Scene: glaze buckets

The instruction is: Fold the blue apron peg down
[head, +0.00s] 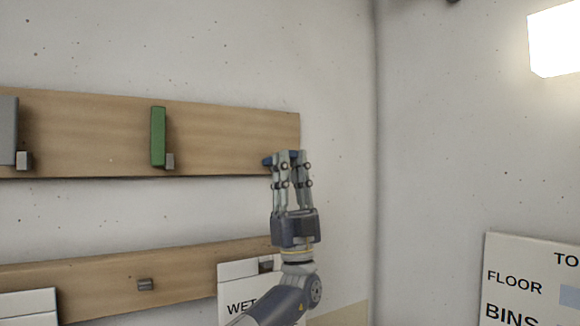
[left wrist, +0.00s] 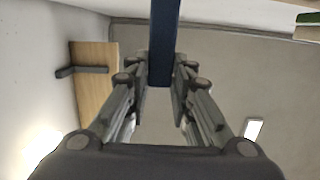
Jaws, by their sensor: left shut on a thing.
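The blue apron peg (head: 267,161) is at the right end of the upper wooden board, mostly hidden behind my fingers in the head view. My left gripper (head: 290,158) reaches up from below with its fingers around it. In the left wrist view the peg is a dark blue bar (left wrist: 164,35) coming from the top edge, its end between the fingertips (left wrist: 160,75). The gripper is shut on it. The peg's exact tilt cannot be told from the head view. My right gripper is in neither view.
A green peg (head: 158,137) stands upright on the upper board (head: 90,120), with a grey one (head: 8,130) at far left. The lower board (head: 180,277) bears small grey blocks and a white sign (head: 238,270). Another sign (head: 530,270) is on the right wall.

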